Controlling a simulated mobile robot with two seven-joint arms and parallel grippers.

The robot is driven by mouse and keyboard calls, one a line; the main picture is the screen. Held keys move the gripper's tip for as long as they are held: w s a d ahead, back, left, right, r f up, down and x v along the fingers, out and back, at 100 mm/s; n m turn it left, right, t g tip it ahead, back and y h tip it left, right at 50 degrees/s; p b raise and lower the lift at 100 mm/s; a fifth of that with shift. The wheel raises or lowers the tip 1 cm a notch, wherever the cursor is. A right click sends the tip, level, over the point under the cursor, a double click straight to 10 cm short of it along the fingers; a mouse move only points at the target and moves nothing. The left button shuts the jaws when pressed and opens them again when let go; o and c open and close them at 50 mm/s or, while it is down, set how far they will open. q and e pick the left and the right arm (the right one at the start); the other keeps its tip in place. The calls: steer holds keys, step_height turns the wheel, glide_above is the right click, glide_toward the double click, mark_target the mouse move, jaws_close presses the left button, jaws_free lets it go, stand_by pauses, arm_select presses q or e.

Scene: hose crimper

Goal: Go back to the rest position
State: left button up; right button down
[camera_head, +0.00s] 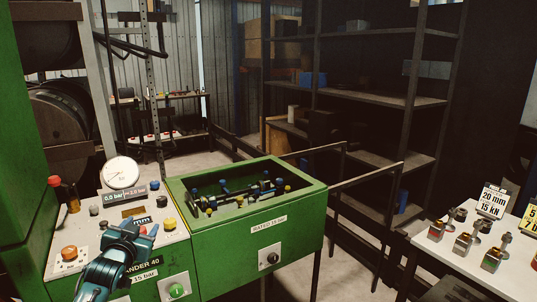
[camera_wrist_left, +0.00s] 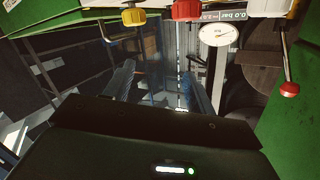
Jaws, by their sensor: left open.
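My left gripper (camera_head: 142,231) comes in from the lower left in the head view. It is over the front of the green machine's control panel (camera_head: 88,232), with its fingers apart and nothing seen between them. In the left wrist view the two bluish fingers (camera_wrist_left: 157,85) also stand apart and empty. A round white gauge (camera_head: 121,171) stands at the back of the panel; it also shows in the wrist view (camera_wrist_left: 216,34). An orange-red button (camera_head: 69,253) lies left of the gripper and a yellow knob (camera_head: 169,224) right of it. My right gripper is not in view.
The green crimper box (camera_head: 263,238) with fittings in its open top stands right of the panel. A white table (camera_head: 470,264) with metal fittings and signs is at far right. Dark shelves (camera_head: 375,95) stand behind.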

arm_select(q)
steer(key=s+d+f+m+g+h, duration=0.1)
steer(key=s+d+f+g, duration=0.1)
steer(key=s+d+f, duration=0.55)
steer(key=s+d+f+g+h, duration=0.15)
steer(key=s+d+f, duration=0.25)
steer(key=s+f, duration=0.6)
steer(key=s+d+f+g+h, duration=0.1)
steer(key=s+d+f, duration=0.1)
steer(key=s, duration=0.8)
steer(key=s+d+f+g+h, duration=0.1)
steer(key=s+d, duration=0.4)
steer(key=s, duration=0.5)
steer(key=shift+d+f+n, duration=0.3)
steer(key=shift+f+n, duration=0.1)
steer(key=shift+f, duration=0.3)
steer(key=shift+o, duration=0.2)
stand_by(0.9)
